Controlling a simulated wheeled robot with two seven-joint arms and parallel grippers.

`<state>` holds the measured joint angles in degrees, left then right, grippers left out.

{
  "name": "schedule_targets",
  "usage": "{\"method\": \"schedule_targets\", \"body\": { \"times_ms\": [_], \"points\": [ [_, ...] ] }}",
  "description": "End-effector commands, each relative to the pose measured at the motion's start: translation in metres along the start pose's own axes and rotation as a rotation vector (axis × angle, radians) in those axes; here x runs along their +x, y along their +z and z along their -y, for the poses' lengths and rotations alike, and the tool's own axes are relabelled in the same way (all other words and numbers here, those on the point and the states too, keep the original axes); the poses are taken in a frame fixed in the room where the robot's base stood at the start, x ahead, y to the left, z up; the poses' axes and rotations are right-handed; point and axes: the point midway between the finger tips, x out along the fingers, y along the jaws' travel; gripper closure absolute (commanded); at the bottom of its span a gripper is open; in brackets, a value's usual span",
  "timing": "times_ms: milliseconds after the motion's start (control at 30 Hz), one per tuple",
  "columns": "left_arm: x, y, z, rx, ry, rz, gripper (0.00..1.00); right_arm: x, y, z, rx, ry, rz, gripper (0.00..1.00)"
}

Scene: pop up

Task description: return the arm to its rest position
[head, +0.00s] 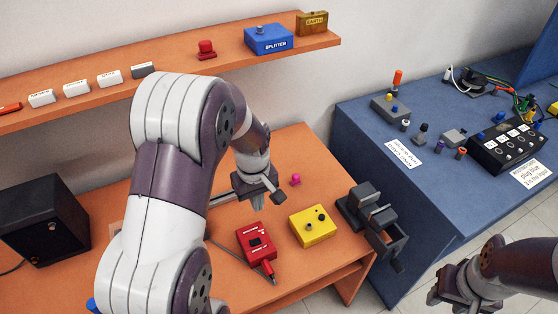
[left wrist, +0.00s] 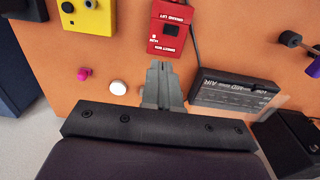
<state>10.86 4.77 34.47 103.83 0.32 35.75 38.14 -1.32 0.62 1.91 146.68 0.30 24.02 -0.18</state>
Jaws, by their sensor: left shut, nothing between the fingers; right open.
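My left arm comes in from the lower left of the head view, bends over and reaches down above the orange table (head: 300,160). Its gripper (head: 262,200) is shut and empty, above the table behind the red box (head: 256,243) and left of the yellow box (head: 312,226). In the left wrist view the gripper's fingertips (left wrist: 162,68) are together, just by the red box (left wrist: 170,28) in the picture; I cannot tell the height between them. My right gripper (head: 440,298) is at the lower right of the head view, open and partly cut off, over the floor.
A magenta knob (head: 295,180) stands near the left gripper. A dark vise (head: 372,215) sits at the table's right edge. A black speaker (head: 45,222) is at the left. An orange shelf (head: 170,68) runs behind. A blue bench (head: 440,205) with several devices stands right.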

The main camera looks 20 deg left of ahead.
Motion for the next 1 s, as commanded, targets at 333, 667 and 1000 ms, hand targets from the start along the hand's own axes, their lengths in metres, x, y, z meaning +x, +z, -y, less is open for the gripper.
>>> {"method": "schedule_targets", "body": {
  "times_ms": [333,667,1000],
  "points": [
    [-0.003,0.033,0.017,0.404,0.004,-0.007,1.00,0.000,0.000,0.000,0.000,0.000,0.000,0.57],
    [-0.041,0.112,0.027,0.879,0.047,-0.093,1.00,0.000,0.000,0.000,0.000,0.000,0.000,0.57],
    [0.019,0.072,0.010,0.784,0.021,-0.070,1.00,0.056,0.007,0.000,0.000,0.000,0.001,0.57]
  ]
}}
